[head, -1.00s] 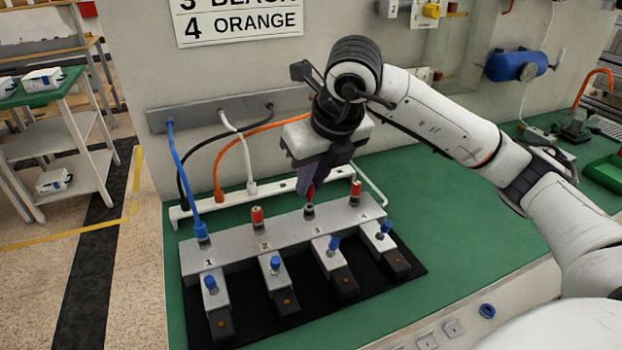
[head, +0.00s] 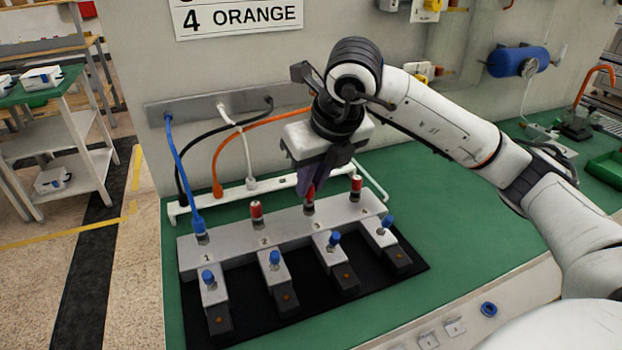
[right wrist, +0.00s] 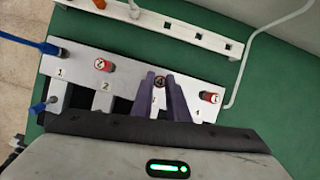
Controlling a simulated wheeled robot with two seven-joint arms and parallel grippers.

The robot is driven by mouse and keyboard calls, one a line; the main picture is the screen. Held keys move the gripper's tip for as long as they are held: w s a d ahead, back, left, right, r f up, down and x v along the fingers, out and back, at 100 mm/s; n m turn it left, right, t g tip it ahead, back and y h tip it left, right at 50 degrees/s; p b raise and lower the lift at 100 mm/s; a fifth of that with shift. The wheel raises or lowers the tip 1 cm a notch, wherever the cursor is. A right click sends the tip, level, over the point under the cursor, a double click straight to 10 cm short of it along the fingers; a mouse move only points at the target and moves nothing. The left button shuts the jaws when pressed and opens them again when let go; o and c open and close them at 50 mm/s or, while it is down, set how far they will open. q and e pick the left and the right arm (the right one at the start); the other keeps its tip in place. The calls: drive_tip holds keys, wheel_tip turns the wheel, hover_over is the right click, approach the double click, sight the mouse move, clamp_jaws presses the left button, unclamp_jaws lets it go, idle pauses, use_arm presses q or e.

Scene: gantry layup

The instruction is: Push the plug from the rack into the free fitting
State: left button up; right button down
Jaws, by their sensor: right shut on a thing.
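My right gripper (head: 309,183) is shut on a red plug (head: 310,194) and points down over the grey block (head: 221,231). The plug is directly at fitting 3 (head: 309,207), roughly upright. I cannot tell how deep it sits. In the right wrist view, the purple fingers (right wrist: 166,87) are on both sides of the plug's round top (right wrist: 159,81). Similar red plugs stand in fitting 2 (head: 256,210) and fitting 4 (head: 356,184). A blue hose end (head: 198,224) is in fitting 1. The white rack (head: 235,195) lies behind the block. My left gripper is out of view.
Blue-knobbed valves (head: 275,258) stick out in front of the block over a black mat (head: 408,281). White (head: 250,182), orange (head: 217,190) and black hoses hang to the rack from the wall bar.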

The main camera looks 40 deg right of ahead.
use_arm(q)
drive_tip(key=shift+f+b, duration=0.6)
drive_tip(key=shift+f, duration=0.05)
use_arm(e)
drive_tip(key=shift+f, duration=0.8)
drive_tip(key=c, duration=1.6)
unclamp_jaws()
drive_tip(key=shift+c, duration=0.2)
drive_tip(key=shift+r, duration=0.1)
drive_tip(key=shift+s+r, duration=0.15)
drive_tip(key=shift+r, duration=0.5)
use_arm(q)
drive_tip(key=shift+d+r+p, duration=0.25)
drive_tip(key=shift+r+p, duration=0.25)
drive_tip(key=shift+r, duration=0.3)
use_arm(e)
drive_tip(key=v, duration=0.9)
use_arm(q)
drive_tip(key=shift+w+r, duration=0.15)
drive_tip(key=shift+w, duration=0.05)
use_arm(e)
drive_tip(key=shift+s+f, duration=0.1)
drive_tip(key=shift+s, duration=0.05)
